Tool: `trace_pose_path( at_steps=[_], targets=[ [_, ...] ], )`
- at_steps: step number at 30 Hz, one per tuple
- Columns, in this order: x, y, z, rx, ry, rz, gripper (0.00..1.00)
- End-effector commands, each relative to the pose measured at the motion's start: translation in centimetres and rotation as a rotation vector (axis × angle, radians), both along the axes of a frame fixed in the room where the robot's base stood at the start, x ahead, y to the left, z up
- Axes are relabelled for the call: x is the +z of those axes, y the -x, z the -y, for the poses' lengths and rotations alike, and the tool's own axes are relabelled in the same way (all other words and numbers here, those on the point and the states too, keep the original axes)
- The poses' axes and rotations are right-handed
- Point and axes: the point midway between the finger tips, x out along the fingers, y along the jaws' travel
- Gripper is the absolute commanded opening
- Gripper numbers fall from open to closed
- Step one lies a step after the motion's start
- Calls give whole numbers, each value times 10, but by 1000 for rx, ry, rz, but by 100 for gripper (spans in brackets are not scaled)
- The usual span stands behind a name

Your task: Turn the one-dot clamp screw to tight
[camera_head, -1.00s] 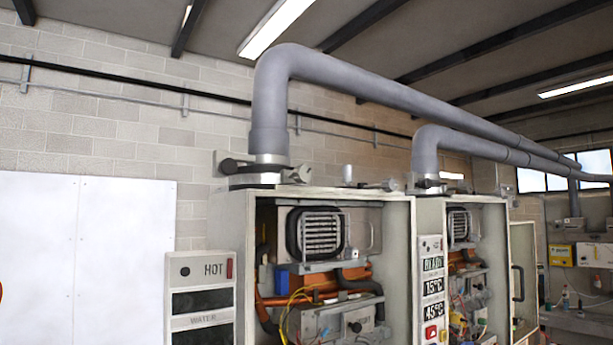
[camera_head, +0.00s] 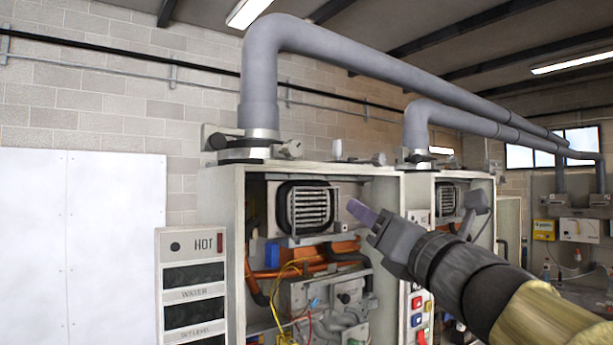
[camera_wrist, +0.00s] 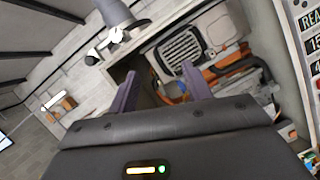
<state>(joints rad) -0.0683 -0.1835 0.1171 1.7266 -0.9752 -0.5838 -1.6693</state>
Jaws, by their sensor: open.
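A grey flue pipe (camera_head: 259,95) enters the near heater (camera_head: 222,240) through a metal clamp (camera_head: 258,147). A dark round knob (camera_head: 217,141) sticks out on the clamp's left and a greyer knob (camera_head: 290,149) on its right. The far pipe's clamp (camera_head: 418,157) has a similar knob (camera_head: 378,159) at its left. I cannot make out dots on any knob. My gripper (camera_head: 362,212) is in front of the near heater's right side, below and right of its clamp, touching nothing visible. The wrist view shows its two purple fingers apart and empty (camera_wrist: 160,88), with the clamp (camera_wrist: 108,42) beyond them.
The near heater is open in front, showing a grille (camera_head: 308,207), pipes and wires. A HOT/WATER panel (camera_head: 193,290) stands at its left. A button panel (camera_head: 417,310) sits between the heaters, partly behind my arm. The space above the heater tops is partly filled by the pipes.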

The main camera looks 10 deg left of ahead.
Motion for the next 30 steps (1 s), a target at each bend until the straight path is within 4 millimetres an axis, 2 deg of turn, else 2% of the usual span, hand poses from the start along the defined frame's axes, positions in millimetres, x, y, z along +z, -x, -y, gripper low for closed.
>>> trace_pose_path(
  at_steps=[1, 3, 8, 20, 30],
  targets=[
    [20, 16, -10, 17, 75, 111, 49],
    [37, 31, -19, 28, 154, 221, 49],
    [47, 43, -26, 35, 214, 307, 49],
    [50, 37, -30, 34, 211, 298, 49],
    [73, 5, -67, 36, 208, 295, 49]
  ],
)
